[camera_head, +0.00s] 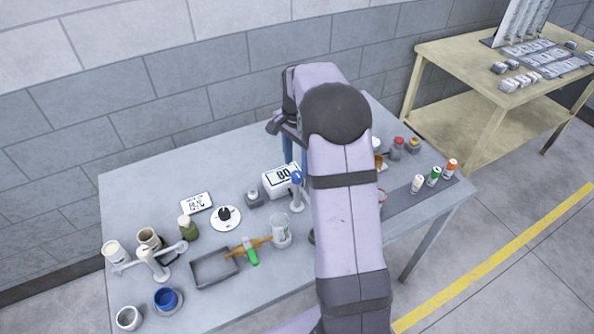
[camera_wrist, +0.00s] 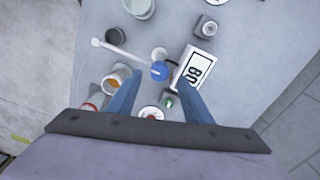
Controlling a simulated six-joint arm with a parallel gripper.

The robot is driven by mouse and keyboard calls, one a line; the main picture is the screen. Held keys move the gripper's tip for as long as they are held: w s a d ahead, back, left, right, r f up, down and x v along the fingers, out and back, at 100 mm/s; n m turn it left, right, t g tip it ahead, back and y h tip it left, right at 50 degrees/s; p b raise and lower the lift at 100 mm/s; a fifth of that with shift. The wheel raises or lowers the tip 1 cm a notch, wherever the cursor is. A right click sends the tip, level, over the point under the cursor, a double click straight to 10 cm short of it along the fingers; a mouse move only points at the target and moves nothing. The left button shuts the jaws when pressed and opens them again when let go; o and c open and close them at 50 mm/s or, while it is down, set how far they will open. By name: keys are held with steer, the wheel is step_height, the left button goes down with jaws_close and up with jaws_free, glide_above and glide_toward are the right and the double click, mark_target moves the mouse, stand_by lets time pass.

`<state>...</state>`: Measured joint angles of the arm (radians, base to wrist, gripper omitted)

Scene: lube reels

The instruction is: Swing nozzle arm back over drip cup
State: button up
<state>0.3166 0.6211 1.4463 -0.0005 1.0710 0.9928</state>
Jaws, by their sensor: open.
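A white arm (camera_wrist: 122,54) with a blue cap (camera_wrist: 160,71) at one end looks like the nozzle arm. In the head view the blue cap (camera_head: 297,177) tops a white post (camera_head: 297,200); my own arm hides the rest. My gripper (camera_wrist: 160,101) is open and empty. Its blue fingers stand apart, with the blue cap beyond them in the wrist view.
A white box marked 80 (camera_wrist: 196,68) stands close beside the blue cap. A glass jar (camera_head: 281,231) is at the front. Another white post with a crossbar (camera_head: 148,256) stands at left among cups. Small bottles (camera_head: 434,177) stand at right. The table's back left is bare.

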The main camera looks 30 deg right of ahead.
steer(key=shift+r+b, duration=0.3)
steer(key=shift+r, duration=1.5)
steer(key=shift+s+a, duration=0.15)
steer(key=s+a+f+n, duration=0.3)
steer(key=s+a+n, duration=0.4)
steer(key=s, duration=0.5)
steer(key=s+a+f+n, duration=0.3)
steer(key=s+a+n, duration=0.4)
steer(key=s, duration=0.5)
steer(key=shift+a+n, duration=0.4)
steer(key=shift+n, duration=0.1)
steer(key=shift+w, duration=0.1)
